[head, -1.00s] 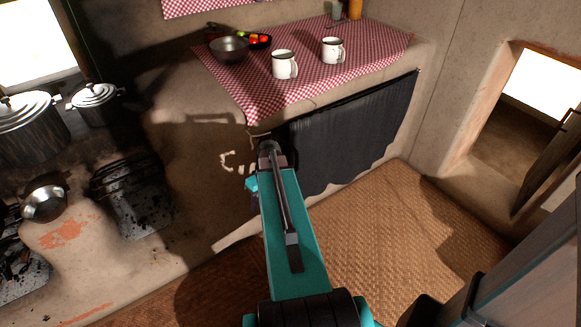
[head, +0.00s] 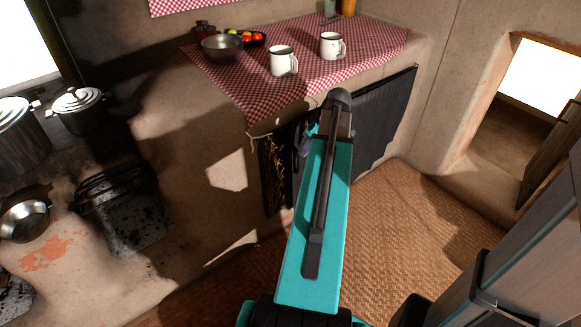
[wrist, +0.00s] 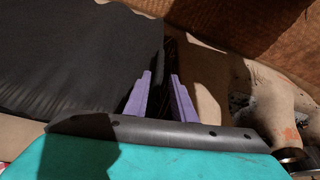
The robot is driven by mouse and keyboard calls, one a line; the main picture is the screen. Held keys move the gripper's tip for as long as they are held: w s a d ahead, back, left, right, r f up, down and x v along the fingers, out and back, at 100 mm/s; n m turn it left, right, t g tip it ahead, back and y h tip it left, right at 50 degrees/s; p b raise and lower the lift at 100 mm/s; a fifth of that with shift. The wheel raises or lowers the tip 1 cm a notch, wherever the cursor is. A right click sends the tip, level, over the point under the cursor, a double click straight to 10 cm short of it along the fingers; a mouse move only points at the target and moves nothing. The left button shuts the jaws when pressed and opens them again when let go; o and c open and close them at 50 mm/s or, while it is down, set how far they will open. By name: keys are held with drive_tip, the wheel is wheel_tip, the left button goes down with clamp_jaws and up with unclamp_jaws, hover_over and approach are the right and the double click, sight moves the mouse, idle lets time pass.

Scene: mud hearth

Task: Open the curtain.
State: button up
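The dark grey curtain (head: 382,115) hangs under the counter and covers the right part of the opening. The left part of the opening (head: 275,170) is uncovered and shows a dark inside with straw-like bits. My gripper is mostly hidden behind my teal arm in the head view; a purple finger shows at the curtain's left side. In the wrist view my gripper (wrist: 161,76) has its two purple fingers apart with a gap between them.
The counter above carries a checked cloth (head: 310,75), two white mugs (head: 283,60), a metal bowl (head: 222,47) and a dark dish of vegetables. The stove with pots (head: 78,108) stands at left. A woven mat (head: 400,240) covers the floor. A window opening with a wooden shutter is at right.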

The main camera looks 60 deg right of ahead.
drive_tip(key=shift+w, duration=0.1)
idle(0.3)
drive_tip(key=b+x, duration=0.2)
drive_tip(key=x, duration=1.1)
drive_tip(key=shift+f, duration=0.35)
drive_tip(key=shift+w, duration=0.1)
drive_tip(key=shift+c, duration=0.3)
clamp_jaws()
